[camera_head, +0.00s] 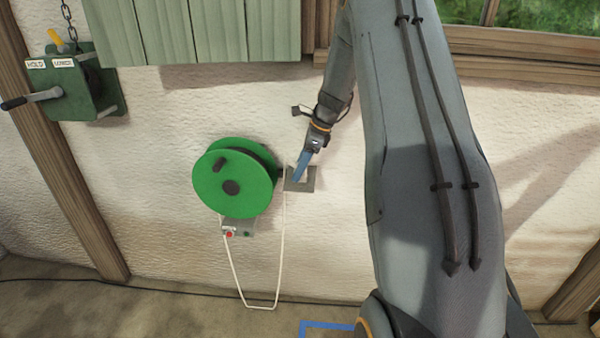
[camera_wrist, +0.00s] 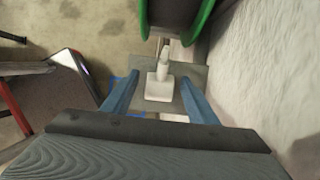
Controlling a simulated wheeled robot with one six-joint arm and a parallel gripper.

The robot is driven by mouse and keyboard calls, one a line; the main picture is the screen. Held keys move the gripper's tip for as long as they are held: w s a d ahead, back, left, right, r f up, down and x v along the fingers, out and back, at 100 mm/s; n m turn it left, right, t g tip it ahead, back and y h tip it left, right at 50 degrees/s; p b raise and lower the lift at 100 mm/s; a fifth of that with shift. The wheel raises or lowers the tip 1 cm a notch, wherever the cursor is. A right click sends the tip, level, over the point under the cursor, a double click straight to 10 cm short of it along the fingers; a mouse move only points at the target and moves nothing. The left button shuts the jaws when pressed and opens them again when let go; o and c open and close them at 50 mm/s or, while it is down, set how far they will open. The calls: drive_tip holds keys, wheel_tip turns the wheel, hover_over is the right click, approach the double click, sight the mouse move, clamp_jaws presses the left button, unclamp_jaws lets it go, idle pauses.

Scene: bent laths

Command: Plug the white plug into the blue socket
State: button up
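The white plug (camera_wrist: 160,86) stands on a small grey shelf plate (camera_wrist: 188,76) in the wrist view. My gripper (camera_wrist: 158,77) has its two blue fingers apart, one on each side of the plug, with a gap on both sides. In the head view my gripper (camera_head: 301,167) is at the grey plate (camera_head: 306,187) on the wall, just right of the green reel (camera_head: 232,182); the plug is hard to make out there. A white cable (camera_head: 262,306) hangs in a loop below the reel and plate. I cannot make out a blue socket in either view.
A small box with red and green buttons (camera_head: 238,229) sits under the reel. A green winch (camera_head: 75,82) is on the wall at left. A green slatted shutter (camera_head: 195,32) hangs above. Blue tape (camera_head: 325,325) marks the floor. The wall right of the plate is bare.

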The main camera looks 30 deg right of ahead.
drive_tip(key=c, duration=1)
drive_tip(key=shift+r, duration=0.15)
drive_tip(key=shift+r, duration=0.2)
drive_tip(key=s+a, duration=0.3)
drive_tip(key=s, duration=0.2)
drive_tip(key=s+a+b, duration=0.1)
drive_tip(key=s+a, duration=0.2)
drive_tip(key=s, duration=0.2)
drive_tip(key=s+a+b, duration=0.1)
drive_tip(key=s+a, duration=0.3)
drive_tip(key=s, duration=0.1)
drive_tip(key=shift+r, duration=0.4)
